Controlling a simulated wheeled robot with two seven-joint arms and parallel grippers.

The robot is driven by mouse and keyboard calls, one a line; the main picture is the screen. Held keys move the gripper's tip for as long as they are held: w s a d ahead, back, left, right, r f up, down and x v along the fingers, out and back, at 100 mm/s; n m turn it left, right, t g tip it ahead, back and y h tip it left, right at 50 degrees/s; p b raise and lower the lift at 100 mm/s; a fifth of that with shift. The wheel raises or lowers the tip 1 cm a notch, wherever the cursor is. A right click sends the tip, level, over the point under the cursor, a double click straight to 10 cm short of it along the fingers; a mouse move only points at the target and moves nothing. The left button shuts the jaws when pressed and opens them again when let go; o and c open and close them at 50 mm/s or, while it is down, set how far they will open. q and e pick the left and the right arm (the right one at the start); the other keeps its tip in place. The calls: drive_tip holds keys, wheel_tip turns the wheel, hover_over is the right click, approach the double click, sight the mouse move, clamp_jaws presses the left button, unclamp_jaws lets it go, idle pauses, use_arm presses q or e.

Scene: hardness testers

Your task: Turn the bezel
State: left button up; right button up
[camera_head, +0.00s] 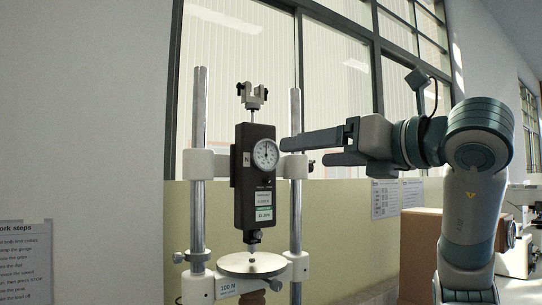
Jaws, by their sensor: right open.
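The bezel (265,142) is the round rim of a white-faced dial on a dark force gauge (255,208). The gauge hangs upright between two steel columns of a test stand, above a round metal plate (251,264). My right gripper (303,150) comes in from the right. Its two long dark fingers point left and stand apart, with nothing seen between them. The upper fingertip shows just right of the dial; I cannot tell whether it touches. My left gripper is not in view.
The stand's right column (295,215) rises close to my right fingers. A brown box (419,250) stands behind my right arm. A work-steps sheet (26,260) is at the lower left. Paper notices (385,199) hang on the back panel.

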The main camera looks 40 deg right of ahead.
sight(268, 155)
drive_tip(key=d+h, duration=0.1)
drive_tip(key=s+d+m, duration=0.1)
drive_tip(key=shift+s+d+r+m+h, duration=0.3)
drive_tip(key=shift+r+h, duration=0.1)
drive_tip(key=shift+w, duration=0.15)
drive_tip(key=w+p, duration=0.1)
drive_tip(key=w, duration=0.4)
drive_tip(key=w+d+p, duration=0.1)
drive_tip(key=w+p, duration=0.1)
drive_tip(key=w, duration=0.3)
drive_tip(key=w+p, duration=0.1)
drive_tip(key=w, duration=0.4)
drive_tip(key=shift+w+d+r+p, duration=0.1)
drive_tip(key=shift+w+d+p, duration=0.25)
drive_tip(key=shift+w, duration=0.7)
